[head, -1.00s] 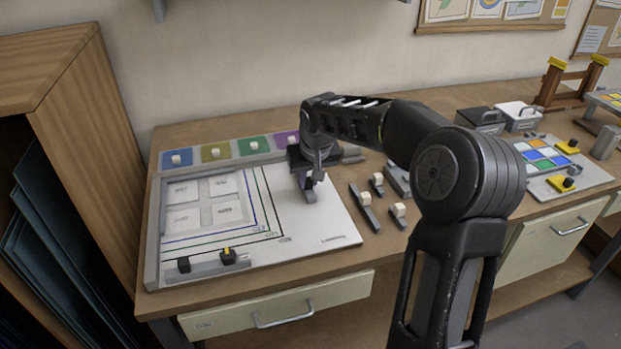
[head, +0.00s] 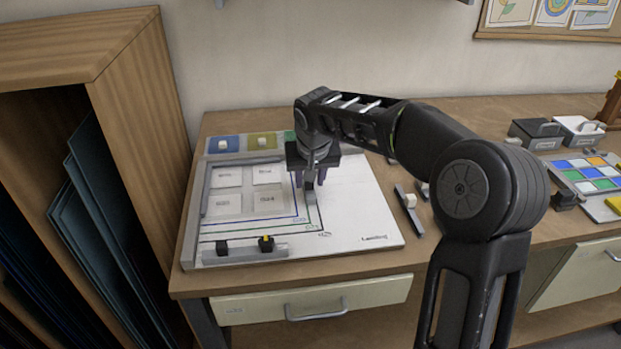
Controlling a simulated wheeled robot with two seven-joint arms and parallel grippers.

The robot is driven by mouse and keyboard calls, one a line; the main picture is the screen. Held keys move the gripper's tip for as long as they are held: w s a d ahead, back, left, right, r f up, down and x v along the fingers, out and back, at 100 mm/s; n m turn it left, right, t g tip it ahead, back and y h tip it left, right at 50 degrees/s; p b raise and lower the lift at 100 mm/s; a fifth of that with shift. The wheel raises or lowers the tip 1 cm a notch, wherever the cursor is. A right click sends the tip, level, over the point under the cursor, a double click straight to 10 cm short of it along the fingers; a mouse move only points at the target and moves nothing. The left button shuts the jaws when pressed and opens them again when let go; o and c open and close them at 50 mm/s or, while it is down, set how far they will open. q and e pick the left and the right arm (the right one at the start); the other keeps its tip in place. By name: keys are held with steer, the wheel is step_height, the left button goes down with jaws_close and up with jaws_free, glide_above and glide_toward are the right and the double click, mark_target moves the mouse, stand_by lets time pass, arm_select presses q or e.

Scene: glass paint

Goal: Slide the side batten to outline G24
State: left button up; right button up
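The white board (head: 350,222) lies on the bench with nested blue, green and black outlines at its left. Their small labels (head: 325,234) are too small to read surely. A short dark grey batten (head: 310,199) stands at the right-hand lines of the outlines, its near end showing below my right gripper (head: 310,179). The gripper points down over this batten. Its fingers hide the batten's knob and far part, so I cannot tell whether they are closed on it. My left gripper is not in view.
A grey front batten (head: 240,255) with black and yellow-topped knobs lies along the board's near edge. Pale tiles (head: 228,206) lie inside the outlines. Colour pads (head: 222,145) line the back. Another batten with a pale knob (head: 409,201) lies right of the board.

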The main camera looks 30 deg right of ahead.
steer(key=shift+o, duration=0.4)
steer(key=v, duration=0.7)
steer(key=shift+r+b, duration=0.3)
steer(key=shift+r, duration=0.05)
steer(key=shift+s+a, duration=0.1)
steer(key=shift+s, duration=0.1)
